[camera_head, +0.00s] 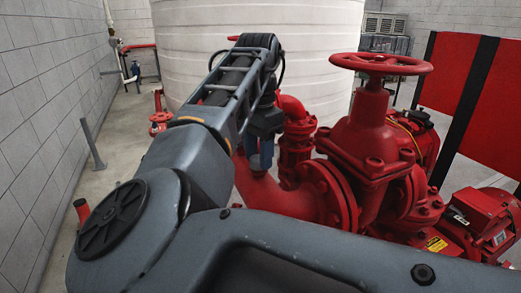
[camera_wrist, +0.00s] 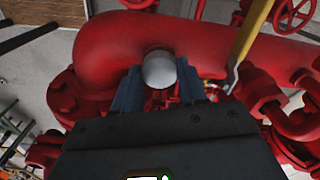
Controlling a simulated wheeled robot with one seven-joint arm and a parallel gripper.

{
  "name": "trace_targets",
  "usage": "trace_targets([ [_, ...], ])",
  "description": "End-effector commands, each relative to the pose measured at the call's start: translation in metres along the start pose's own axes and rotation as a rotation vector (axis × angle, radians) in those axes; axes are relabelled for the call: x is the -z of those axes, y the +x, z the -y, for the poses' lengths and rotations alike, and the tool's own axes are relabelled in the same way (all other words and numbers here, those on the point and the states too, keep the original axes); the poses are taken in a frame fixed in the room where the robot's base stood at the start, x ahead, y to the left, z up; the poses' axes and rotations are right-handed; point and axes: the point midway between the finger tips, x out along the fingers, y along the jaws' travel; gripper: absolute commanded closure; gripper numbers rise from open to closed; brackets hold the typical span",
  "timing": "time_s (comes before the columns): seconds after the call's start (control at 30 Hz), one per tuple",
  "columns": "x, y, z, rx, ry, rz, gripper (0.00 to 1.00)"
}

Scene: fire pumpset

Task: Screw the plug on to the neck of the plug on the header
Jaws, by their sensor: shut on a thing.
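In the wrist view, the plug (camera_wrist: 160,70) is a rounded, pale grey piece between the two blue-grey fingers of my gripper (camera_wrist: 157,88). My gripper is shut on it. The red header pipe (camera_wrist: 105,45) lies right behind the plug. The plug overlaps the pipe in the picture, and I cannot tell whether it touches the neck, which is hidden. In the head view, my gripper (camera_head: 261,155) points down over the red pipework, left of the large valve. The plug is not visible there.
A red gate valve with a handwheel (camera_head: 381,63) stands to the right. A red pump motor (camera_head: 480,222) is at the lower right. A large white tank (camera_head: 310,40) stands behind. In the wrist view, a yellow lever (camera_wrist: 252,35) is close on the right.

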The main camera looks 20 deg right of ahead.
Motion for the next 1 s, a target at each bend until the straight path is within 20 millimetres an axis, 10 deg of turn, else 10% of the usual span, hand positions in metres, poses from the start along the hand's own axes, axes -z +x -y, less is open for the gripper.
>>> trace_targets([
  [1.0,0.0001,0.0001,0.0004,0.002,0.402,-0.001,0.89],
])
